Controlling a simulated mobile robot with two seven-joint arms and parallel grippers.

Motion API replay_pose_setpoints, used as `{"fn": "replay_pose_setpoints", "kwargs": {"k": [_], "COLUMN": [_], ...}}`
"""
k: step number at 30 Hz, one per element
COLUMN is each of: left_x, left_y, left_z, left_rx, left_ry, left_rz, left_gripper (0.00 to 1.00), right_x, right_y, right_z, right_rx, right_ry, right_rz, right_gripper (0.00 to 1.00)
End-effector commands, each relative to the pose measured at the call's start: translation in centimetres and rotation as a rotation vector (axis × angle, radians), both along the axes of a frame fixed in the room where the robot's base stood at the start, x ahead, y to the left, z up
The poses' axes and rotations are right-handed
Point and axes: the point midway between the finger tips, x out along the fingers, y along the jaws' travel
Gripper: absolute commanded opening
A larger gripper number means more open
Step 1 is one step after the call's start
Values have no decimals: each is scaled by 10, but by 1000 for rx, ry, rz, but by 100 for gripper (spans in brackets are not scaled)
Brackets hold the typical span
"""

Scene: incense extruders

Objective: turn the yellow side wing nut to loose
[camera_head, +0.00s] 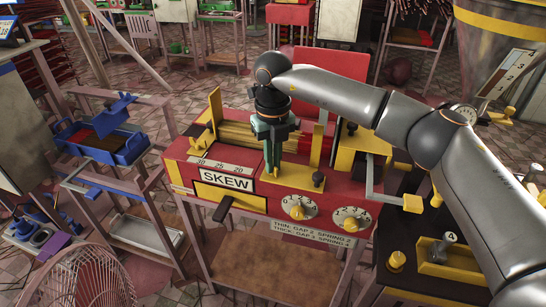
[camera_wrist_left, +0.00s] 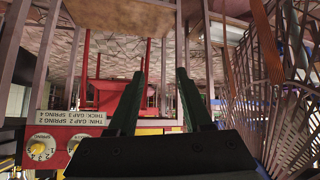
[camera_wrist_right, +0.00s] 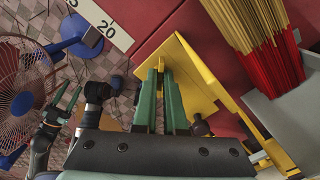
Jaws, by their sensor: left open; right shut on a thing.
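My right gripper (camera_head: 271,165) points down over the red press, with its green fingers at the left end of a yellow side plate (camera_head: 295,177). In the right wrist view the fingers (camera_wrist_right: 161,75) are nearly together against this yellow plate (camera_wrist_right: 195,72).
The red press carries a SKEW plate (camera_head: 227,178), a black handle (camera_head: 222,208) and two dials (camera_head: 298,207). Incense sticks (camera_wrist_right: 255,40) lie behind the gripper. A fan (camera_head: 80,280) stands front left, a blue tray rack (camera_head: 110,145) left, a dark table (camera_head: 420,270) right.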

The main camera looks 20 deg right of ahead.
Motion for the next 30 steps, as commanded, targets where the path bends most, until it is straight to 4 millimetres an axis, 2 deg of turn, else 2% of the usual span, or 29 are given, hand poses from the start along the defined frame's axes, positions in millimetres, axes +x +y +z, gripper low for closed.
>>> {"fn": "replay_pose_setpoints", "kwargs": {"k": [7,15,30], "left_x": [1,4,6], "left_y": [-1,-3,-4], "left_z": [4,10,11], "left_rx": [0,-4,-7], "left_ry": [3,-6,-10], "left_rz": [-2,-3,-2], "left_gripper": [50,50,50], "right_x": [0,1,1], "right_y": [0,0,0], "right_z": [2,1,1], "right_rx": [0,1,1], "right_ry": [-2,-4,-5], "right_rz": [178,299,338], "right_gripper": [0,0,0]}}
